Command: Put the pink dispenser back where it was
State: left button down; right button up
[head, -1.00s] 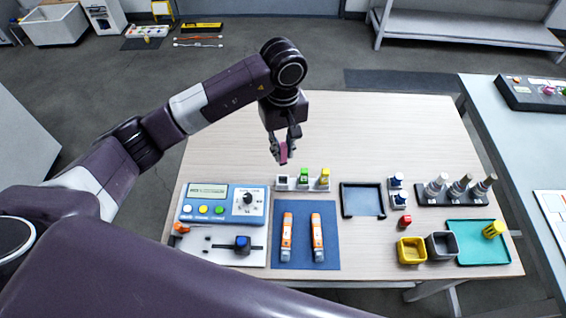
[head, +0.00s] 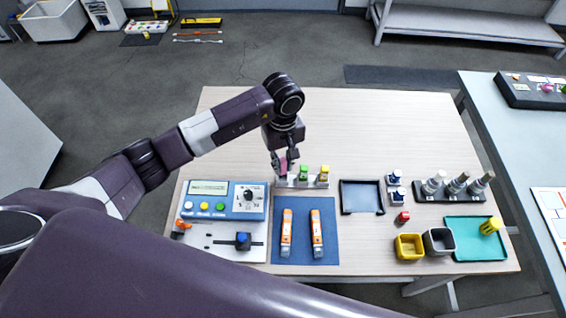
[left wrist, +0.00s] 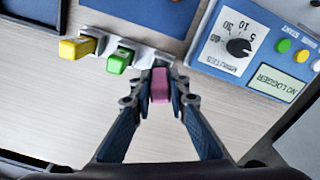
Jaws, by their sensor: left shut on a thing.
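The pink dispenser (left wrist: 160,86) is between the fingertips of my left gripper (left wrist: 160,98), which is shut on it. In the head view the pink dispenser (head: 283,164) shows at the tips of my left gripper (head: 283,165), at the left end of a white rack (head: 314,184). In the left wrist view its far end overlaps that rack's end slot; I cannot tell whether it is seated. A green dispenser (head: 304,172) and a yellow dispenser (head: 323,174) stand in the same rack to its right. My right gripper is not in view.
A blue timer box (head: 224,200) stands left of the rack. A blue mat (head: 302,246) with two orange-and-white devices lies in front. To the right are a dark tray (head: 361,198), small bins and a teal tray (head: 463,250). The table behind the rack is clear.

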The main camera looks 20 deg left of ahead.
aim_at(283, 161)
pick_arm(q)
jog(key=shift+f+b, duration=0.5)
jog(key=c, duration=1.8)
grip_release()
jog(key=shift+c, duration=0.2)
jog(key=shift+r, duration=0.1)
jog(key=shift+r+p, duration=0.5)
jog(key=shift+p, duration=0.2)
jog(key=shift+r+p, duration=0.4)
jog(key=shift+w+r+b, duration=0.15)
jog(key=shift+r+b, duration=0.7)
notch_tip(283, 161, up, 10)
jog(key=b, duration=0.2)
jog(key=shift+f, duration=0.15)
